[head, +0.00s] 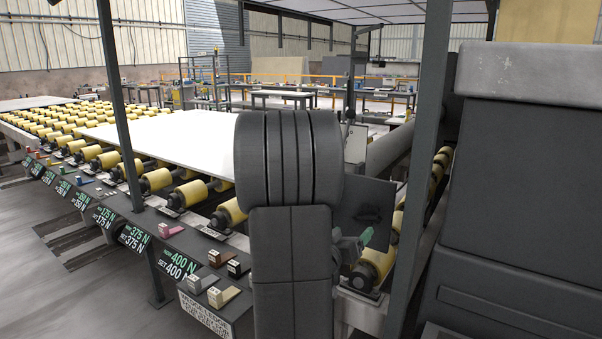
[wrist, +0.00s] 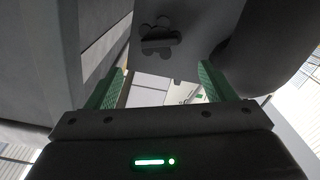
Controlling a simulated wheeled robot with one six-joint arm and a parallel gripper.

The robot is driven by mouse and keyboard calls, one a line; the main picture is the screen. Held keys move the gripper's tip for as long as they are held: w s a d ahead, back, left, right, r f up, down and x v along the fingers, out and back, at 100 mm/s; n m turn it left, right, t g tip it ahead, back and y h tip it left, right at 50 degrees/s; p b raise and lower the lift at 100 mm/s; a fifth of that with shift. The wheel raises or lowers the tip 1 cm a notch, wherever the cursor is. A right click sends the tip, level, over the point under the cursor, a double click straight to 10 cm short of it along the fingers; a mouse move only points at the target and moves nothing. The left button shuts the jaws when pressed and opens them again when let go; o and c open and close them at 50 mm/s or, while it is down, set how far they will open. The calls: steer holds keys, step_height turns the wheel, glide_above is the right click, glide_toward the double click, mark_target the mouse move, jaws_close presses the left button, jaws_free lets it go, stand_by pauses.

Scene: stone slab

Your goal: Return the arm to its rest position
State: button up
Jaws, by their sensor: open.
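My gripper (wrist: 160,84) shows in the wrist view with its two green fingers apart and nothing between them. In the head view a green finger of my gripper (head: 366,237) shows just right of my dark arm, low in the picture; the rest of it is mostly hidden. My arm stands folded upright in the middle of the head view and covers part of the line behind it. A large white stone slab (head: 170,137) lies flat on the roller line, left of my arm. My gripper is apart from the slab.
Yellow rollers (head: 193,193) run along the line. A dark ledge (head: 175,240) with force labels and small coloured blocks (head: 222,295) edges it. A dark post (head: 420,150) stands close right of my gripper. Open floor (head: 60,290) lies at the lower left.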

mark_target(367, 219)
steer(key=x, duration=1.1)
steer(key=shift+w+d+f, duration=0.2)
steer(key=shift+d, duration=0.1)
steer(key=m+b, duration=0.3)
steer(key=shift+s+m, duration=0.1)
steer(key=shift+m, duration=0.3)
steer(key=s+a+n+p, duration=0.9)
steer(key=n+p, duration=0.4)
steer(key=n, duration=0.8)
steer(key=shift+s+a+f, duration=0.35)
steer(key=shift+s+f, duration=0.05)
steer(key=shift+s, duration=0.2)
